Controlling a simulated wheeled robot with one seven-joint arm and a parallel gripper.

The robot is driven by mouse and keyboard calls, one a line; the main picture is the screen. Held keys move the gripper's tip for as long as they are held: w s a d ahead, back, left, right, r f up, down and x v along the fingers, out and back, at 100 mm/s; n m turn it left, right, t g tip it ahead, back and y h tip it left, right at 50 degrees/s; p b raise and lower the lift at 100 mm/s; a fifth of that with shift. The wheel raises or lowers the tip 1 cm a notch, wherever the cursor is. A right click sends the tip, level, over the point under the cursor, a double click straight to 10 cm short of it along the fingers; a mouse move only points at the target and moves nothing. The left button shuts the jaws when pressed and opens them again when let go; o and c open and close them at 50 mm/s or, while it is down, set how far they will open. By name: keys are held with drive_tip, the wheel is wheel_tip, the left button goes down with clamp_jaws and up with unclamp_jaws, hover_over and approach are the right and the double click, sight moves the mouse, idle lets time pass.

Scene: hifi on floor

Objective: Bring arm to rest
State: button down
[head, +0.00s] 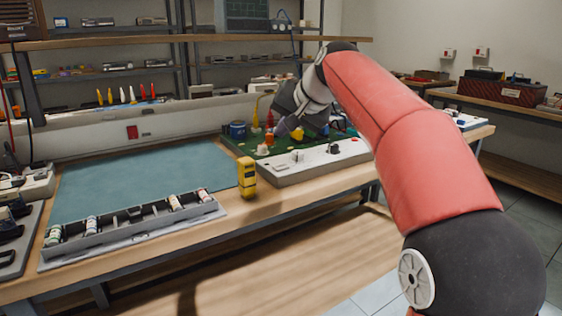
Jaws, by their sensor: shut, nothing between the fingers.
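My arm, red with a black joint, reaches from the lower right across to the workbench (270,205). My gripper (278,132) is at the far end of the arm, low over the green board (240,142) near the back of the bench. It is shut with nothing held. The fingertips are small and dark in this view, and I cannot tell whether they touch the parts on the board.
A white panel with knobs (310,162) lies in front of the board. A yellow device (246,176) stands near the bench's front edge. A grey tray (130,228) with several small cylinders sits front left. The blue-green mat (145,185) is mostly clear.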

drive_tip(key=s+d+f+h, duration=0.2)
drive_tip(key=s+d+f, duration=0.25)
drive_tip(key=s, duration=0.45)
drive_tip(key=s+d+f+h, duration=0.2)
drive_tip(key=s+d+f, duration=0.3)
drive_tip(key=s, duration=0.4)
drive_tip(key=s+d+f+h, duration=0.1)
drive_tip(key=s+d+f, duration=0.3)
drive_tip(key=s+f, duration=0.3)
drive_tip(key=s+d+f+n+g+h, duration=0.1)
drive_tip(key=s+d+f, duration=0.3)
drive_tip(key=s+f, duration=0.3)
drive_tip(key=shift+s+f, duration=0.15)
drive_tip(key=shift+s, duration=1.05)
